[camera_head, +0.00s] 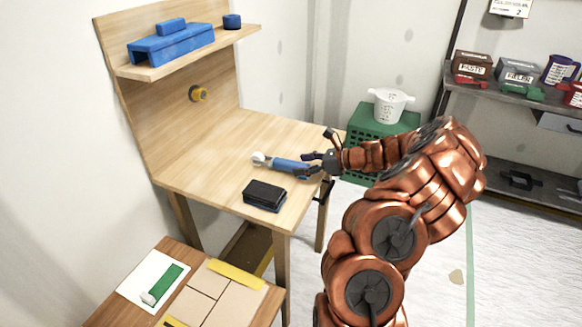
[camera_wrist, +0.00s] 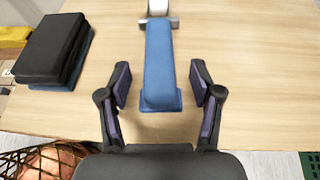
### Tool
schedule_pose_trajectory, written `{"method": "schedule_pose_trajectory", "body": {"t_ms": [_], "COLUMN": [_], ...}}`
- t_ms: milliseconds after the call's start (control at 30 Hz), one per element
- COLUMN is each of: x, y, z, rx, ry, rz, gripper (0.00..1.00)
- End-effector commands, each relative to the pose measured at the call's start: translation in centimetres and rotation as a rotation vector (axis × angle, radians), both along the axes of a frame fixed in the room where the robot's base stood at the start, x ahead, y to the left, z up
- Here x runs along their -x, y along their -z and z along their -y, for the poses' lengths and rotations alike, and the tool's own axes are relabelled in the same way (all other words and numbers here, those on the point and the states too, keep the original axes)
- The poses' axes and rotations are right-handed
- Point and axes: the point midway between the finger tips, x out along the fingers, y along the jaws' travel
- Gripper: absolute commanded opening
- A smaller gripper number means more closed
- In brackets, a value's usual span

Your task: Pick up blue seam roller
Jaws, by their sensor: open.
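The blue seam roller (camera_head: 289,164) lies on the wooden workbench (camera_head: 215,150), its white roller end pointing left in the head view. In the wrist view the blue handle (camera_wrist: 160,65) runs straight ahead, with the grey fork and white roller at the top edge. My gripper (camera_head: 311,164) is at the handle's right end in the head view. In the wrist view my gripper (camera_wrist: 160,90) is open, one finger on each side of the handle's near end, with gaps showing on both sides. Whether the fingers are level with the handle is hard to tell.
A black and blue block (camera_head: 264,195) lies near the bench's front edge, left of my gripper in the wrist view (camera_wrist: 52,48). A shelf (camera_head: 190,52) above holds blue items. A lower table (camera_head: 250,305) stands in front; a green crate (camera_head: 375,125) stands behind.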

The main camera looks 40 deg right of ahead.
Motion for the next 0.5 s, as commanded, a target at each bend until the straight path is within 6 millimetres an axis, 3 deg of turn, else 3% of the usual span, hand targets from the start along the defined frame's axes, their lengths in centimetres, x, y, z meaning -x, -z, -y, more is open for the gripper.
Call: {"method": "schedule_pose_trajectory", "body": {"t_ms": [200, 500], "x": [-2.1, -2.5], "y": [1.2, 1.4], "z": [-1.7, -1.8], "rx": [-0.002, -0.001], "ry": [-0.003, 0.000], "rz": [0.000, 0.001], "gripper": [0.65, 0.62]}}
